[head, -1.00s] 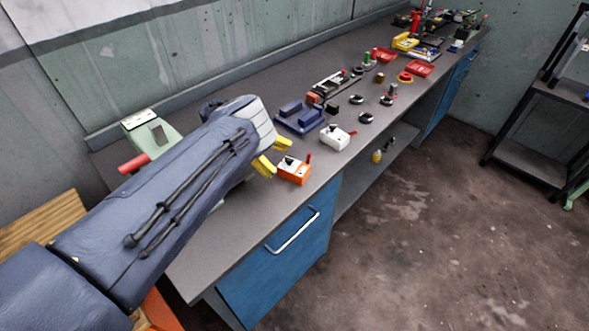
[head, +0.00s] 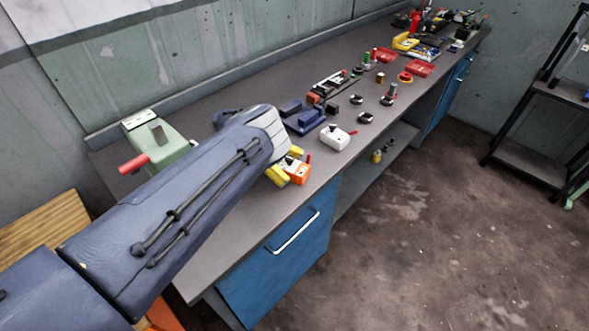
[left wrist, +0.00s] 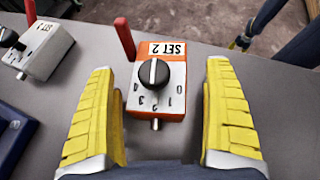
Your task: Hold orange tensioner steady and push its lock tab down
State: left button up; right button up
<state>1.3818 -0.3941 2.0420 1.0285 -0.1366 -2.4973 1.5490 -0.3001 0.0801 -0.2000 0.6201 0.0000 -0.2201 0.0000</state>
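The orange tensioner (head: 299,175) sits on the bench near its front edge. In the left wrist view the orange tensioner (left wrist: 157,112) shows a grey top face, a black dial with numbers and a "SET 2" label. Its red lock tab (left wrist: 124,38) sticks up at one corner; it also shows in the head view (head: 308,158). My left gripper (head: 286,164) is open, with its yellow fingers on either side of the tensioner. In the left wrist view the left gripper (left wrist: 167,118) shows gaps between both fingers and the body.
A white tensioner (head: 335,138) with its own red tab stands beyond the orange one. A blue block fixture (head: 304,118) is behind it. A green device with a red handle (head: 158,143) stands at the left. Several small parts and red trays (head: 419,69) lie farther along.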

pick_arm(q)
jog(key=c, duration=1.3)
